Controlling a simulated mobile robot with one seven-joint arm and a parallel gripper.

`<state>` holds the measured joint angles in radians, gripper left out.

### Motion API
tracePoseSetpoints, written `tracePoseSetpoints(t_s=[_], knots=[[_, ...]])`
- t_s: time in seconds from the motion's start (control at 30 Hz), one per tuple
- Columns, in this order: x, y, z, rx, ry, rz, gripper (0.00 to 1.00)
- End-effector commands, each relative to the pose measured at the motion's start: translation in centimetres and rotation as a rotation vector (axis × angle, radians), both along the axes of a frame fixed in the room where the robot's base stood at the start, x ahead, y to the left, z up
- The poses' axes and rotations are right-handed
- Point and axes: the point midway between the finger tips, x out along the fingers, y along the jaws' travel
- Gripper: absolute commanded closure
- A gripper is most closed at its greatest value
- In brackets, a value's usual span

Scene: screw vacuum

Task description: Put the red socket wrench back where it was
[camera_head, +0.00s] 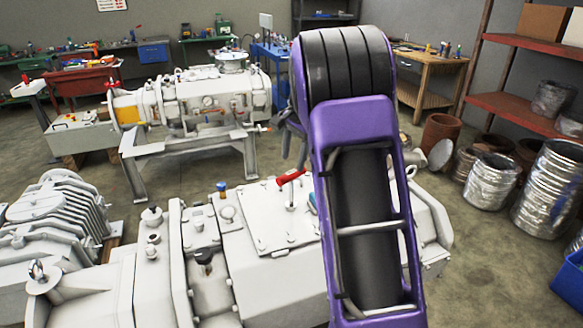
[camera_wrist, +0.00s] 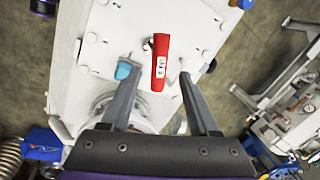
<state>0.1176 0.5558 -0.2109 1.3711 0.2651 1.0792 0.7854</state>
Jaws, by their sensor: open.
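The red socket wrench (camera_head: 291,178) is on the flat plate on top of the white machine (camera_head: 285,262) in the head view. In the wrist view the wrench (camera_wrist: 161,60) shows its red handle with a small white label, and a small metal end at its left side. My gripper (camera_wrist: 154,70) is open and empty. Its two dark fingers appear on either side of the wrench's lower end in the picture. I cannot tell how far above it they are. In the head view my purple arm hides part of the machine, and the gripper is only partly visible.
A teal-topped part (camera_wrist: 123,71) shows beside my left finger. Bolts stick up around the plate. A second white machine (camera_head: 195,105) stands behind on a frame. A wooden bench (camera_head: 428,75), red shelves (camera_head: 530,90) and silver rolls (camera_head: 490,180) are at the right.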

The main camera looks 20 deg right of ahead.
Motion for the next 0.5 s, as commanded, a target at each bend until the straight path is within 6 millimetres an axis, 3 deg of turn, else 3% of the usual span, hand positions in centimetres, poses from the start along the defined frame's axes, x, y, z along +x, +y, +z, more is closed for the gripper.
tracePoseSetpoints(t_s=[0.2,0.5], knots=[[-0.8,-0.4,4.6,-0.002,-0.003,0.0,0.39],[-1.4,-0.6,7.3,0.0,0.0,0.0,0.39]])
